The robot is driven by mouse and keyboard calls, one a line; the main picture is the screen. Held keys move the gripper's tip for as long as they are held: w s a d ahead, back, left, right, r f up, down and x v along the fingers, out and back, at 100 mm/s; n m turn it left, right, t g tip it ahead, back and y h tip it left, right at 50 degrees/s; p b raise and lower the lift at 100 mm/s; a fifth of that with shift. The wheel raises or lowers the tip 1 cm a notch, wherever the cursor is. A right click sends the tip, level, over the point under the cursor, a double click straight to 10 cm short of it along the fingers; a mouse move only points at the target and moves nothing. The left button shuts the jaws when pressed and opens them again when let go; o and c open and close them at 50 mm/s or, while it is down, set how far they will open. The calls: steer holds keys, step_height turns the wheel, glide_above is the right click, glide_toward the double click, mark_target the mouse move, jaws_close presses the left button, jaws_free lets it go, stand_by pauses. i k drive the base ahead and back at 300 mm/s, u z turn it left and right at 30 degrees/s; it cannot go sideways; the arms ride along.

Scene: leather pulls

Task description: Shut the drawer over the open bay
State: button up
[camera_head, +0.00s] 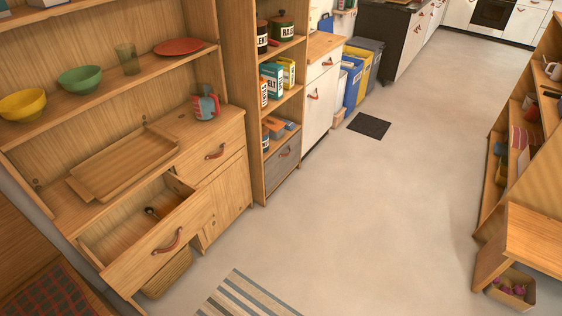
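The wooden drawer (140,266) at the lower left of the hutch is pulled well out. Its front carries a brown leather pull (168,243). Below the drawer is the open bay, where a woven basket (168,275) partly shows under the drawer front. The drawer's front hides most of the bay. My gripper is not in view.
The neighbouring drawer (212,152) is shut. A striped rug (245,297) lies on the floor in front; the floor to the right is clear.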

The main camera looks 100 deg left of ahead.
mark_target(129, 245)
steer(key=u, duration=1.8)
steer(key=k, duration=0.1)
steer(key=u, duration=2.45)
steer(key=i, duration=1)
steer(key=z, duration=0.2)
